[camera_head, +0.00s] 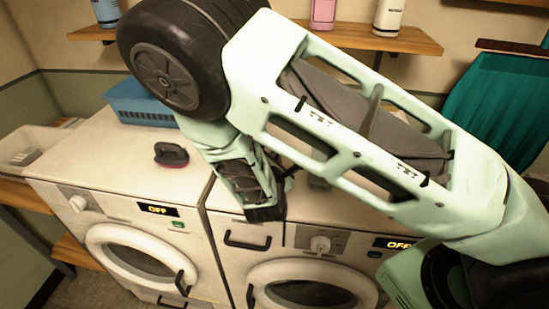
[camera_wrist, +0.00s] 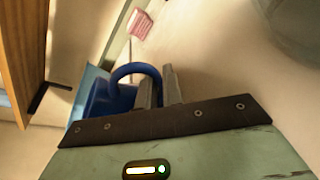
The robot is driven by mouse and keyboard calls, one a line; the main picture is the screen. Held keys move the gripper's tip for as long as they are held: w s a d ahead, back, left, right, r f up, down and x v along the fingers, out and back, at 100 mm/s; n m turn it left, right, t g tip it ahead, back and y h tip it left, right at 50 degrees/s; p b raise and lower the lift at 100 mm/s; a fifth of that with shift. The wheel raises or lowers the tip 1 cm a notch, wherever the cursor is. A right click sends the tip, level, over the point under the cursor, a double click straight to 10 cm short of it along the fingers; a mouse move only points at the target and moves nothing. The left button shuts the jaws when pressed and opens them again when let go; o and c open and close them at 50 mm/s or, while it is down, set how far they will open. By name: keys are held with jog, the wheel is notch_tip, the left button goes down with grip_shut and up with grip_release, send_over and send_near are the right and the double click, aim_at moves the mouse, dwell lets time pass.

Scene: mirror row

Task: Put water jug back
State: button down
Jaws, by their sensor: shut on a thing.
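In the wrist view a dark blue jug (camera_wrist: 112,100) with a thick curved handle sits just left of my fingers. My gripper (camera_wrist: 160,78) is shut on the jug, its grey fingers at the right end of the handle. The lower part of the jug is hidden behind the dark gripper plate. In the head view my arm covers the middle of the scene, and I cannot make out the jug there.
Two white washing machines (camera_head: 115,195) stand side by side, their displays reading OFF. A blue basket (camera_head: 140,115) and a dark-handled brush-like object (camera_head: 171,155) rest on the left top. Wooden shelves (camera_head: 372,38) with bottles hang behind. A teal curtain (camera_head: 500,105) hangs at right.

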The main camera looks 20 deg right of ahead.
jog(key=shift+f, duration=0.15)
jog(key=c, duration=1.5)
grip_release()
jog(key=shift+c, duration=0.2)
